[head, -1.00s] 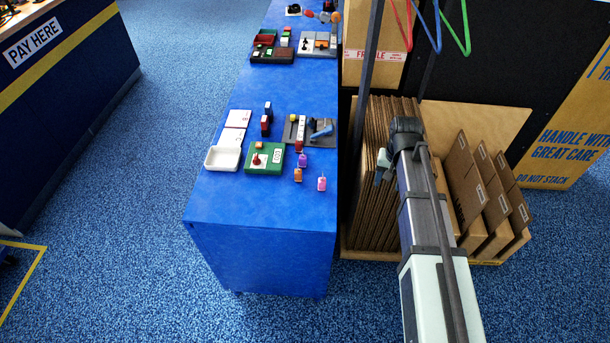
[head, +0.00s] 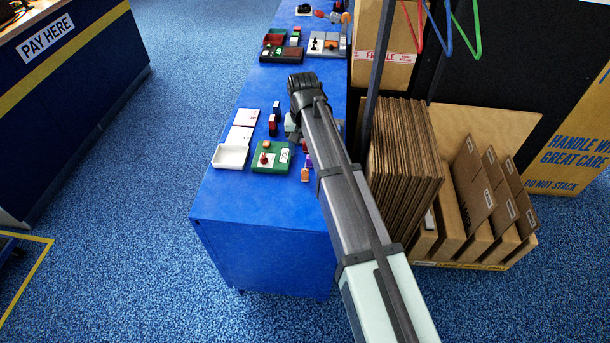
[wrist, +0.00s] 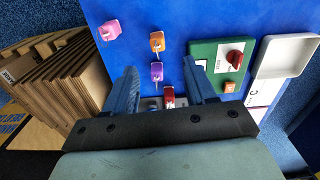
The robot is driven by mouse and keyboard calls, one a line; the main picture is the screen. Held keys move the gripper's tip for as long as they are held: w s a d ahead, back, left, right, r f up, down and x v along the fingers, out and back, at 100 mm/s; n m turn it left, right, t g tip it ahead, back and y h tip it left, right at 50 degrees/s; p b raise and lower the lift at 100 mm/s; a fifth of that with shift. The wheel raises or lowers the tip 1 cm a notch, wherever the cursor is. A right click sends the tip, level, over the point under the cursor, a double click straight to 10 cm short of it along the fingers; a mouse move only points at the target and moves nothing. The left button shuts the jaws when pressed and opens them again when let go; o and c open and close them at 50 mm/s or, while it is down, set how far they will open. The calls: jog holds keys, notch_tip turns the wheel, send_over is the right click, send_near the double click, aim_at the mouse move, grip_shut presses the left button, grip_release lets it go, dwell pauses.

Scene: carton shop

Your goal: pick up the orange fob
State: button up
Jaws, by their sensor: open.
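The orange fob (wrist: 157,41) lies flat on the blue counter in the wrist view, ahead of my gripper. In the head view the orange fob (head: 305,174) shows near the counter's right edge, close beside my arm. A purple fob (wrist: 157,72) lies just nearer to my gripper (wrist: 161,82), and a pink fob (wrist: 109,30) lies to the left. My gripper is open with nothing between its fingers, apart from the fobs. In the head view its fingers are hidden behind my arm.
A green board with a red knob (wrist: 236,57) and a white tray (wrist: 263,62) lie to the right in the wrist view. A red block (wrist: 169,97) shows between the fingers' bases. Cardboard sheets (head: 405,150) stand beside the counter. The counter's front end (head: 250,208) is clear.

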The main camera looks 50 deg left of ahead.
aim_at(305, 171)
jog(key=f, duration=1.1)
jog(key=shift+w+d+f, duration=0.15)
jog(key=shift+w+f, duration=0.05)
jog(key=shift+f, duration=0.1)
jog(key=c, duration=1)
